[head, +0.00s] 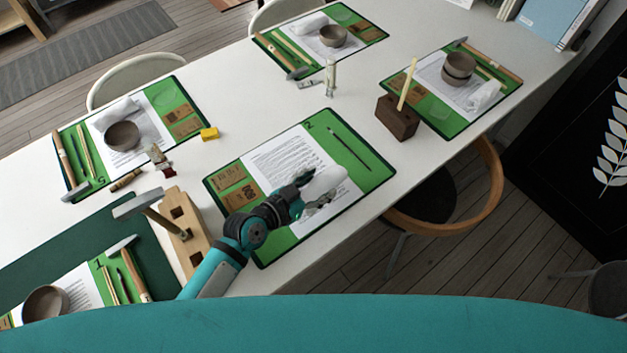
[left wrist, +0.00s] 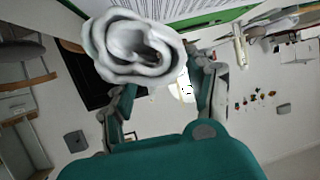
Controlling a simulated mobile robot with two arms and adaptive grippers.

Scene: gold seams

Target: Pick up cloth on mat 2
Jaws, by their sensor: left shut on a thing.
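Mat 2 (head: 378,176) is a green mat with a printed sheet (head: 272,158) on it, near the middle of the white table. The white cloth (head: 326,180) is over the right part of the sheet. My left gripper (head: 312,193) reaches in from the lower left and is shut on the cloth. In the left wrist view the cloth (left wrist: 130,48) is a loose white roll at the fingertips. Whether it touches the mat is hard to tell. My right gripper is in neither view.
A dark pencil-like tool (head: 350,148) and brown cards (head: 232,187) lie on mat 2. A wooden block (head: 183,228) with a hammer (head: 150,211) stands left of my arm. A dark wooden block (head: 397,118) stands behind the mat at right.

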